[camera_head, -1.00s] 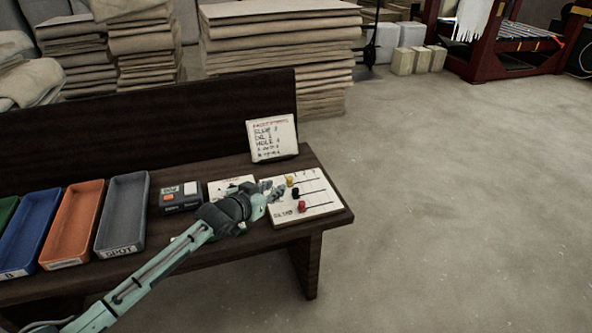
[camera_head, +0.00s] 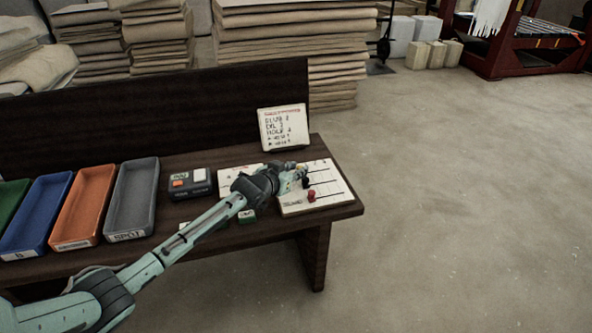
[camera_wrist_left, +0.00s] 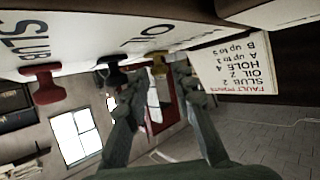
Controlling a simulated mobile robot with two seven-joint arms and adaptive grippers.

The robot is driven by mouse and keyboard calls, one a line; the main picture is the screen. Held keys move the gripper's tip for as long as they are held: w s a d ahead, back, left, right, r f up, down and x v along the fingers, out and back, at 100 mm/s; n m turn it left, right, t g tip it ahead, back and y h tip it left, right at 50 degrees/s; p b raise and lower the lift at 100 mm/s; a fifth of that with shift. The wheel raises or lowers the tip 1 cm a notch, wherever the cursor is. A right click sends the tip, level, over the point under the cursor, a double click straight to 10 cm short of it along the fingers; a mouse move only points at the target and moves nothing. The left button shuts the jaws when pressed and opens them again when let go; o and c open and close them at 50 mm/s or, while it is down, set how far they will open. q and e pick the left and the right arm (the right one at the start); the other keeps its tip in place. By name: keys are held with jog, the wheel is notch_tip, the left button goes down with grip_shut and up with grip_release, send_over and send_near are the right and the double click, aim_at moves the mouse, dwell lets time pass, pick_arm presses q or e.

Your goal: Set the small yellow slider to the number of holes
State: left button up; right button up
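The slider board (camera_head: 335,187) lies at the bench's right end. Its red slider (camera_head: 311,195) and black slider (camera_head: 305,183) show in the head view; the yellow slider is hidden there by my left gripper (camera_head: 299,173). In the left wrist view the board hangs across the top, upside down, with the red slider (camera_wrist_left: 42,86), black slider (camera_wrist_left: 112,76) and yellow slider (camera_wrist_left: 158,63). The left fingers (camera_wrist_left: 157,78) are apart, one on each side of the yellow slider; contact is unclear. A fault points card (camera_head: 284,128) stands behind the board; its HOLE line appears to read 4. My right gripper is not in view.
A grey tray (camera_head: 133,205), an orange tray (camera_head: 83,212) and a blue tray (camera_head: 37,217) stand left on the bench. A dark box with buttons (camera_head: 190,184) sits between trays and board. Open floor lies right of the bench.

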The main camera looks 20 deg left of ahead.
pick_arm(q)
grip_shut()
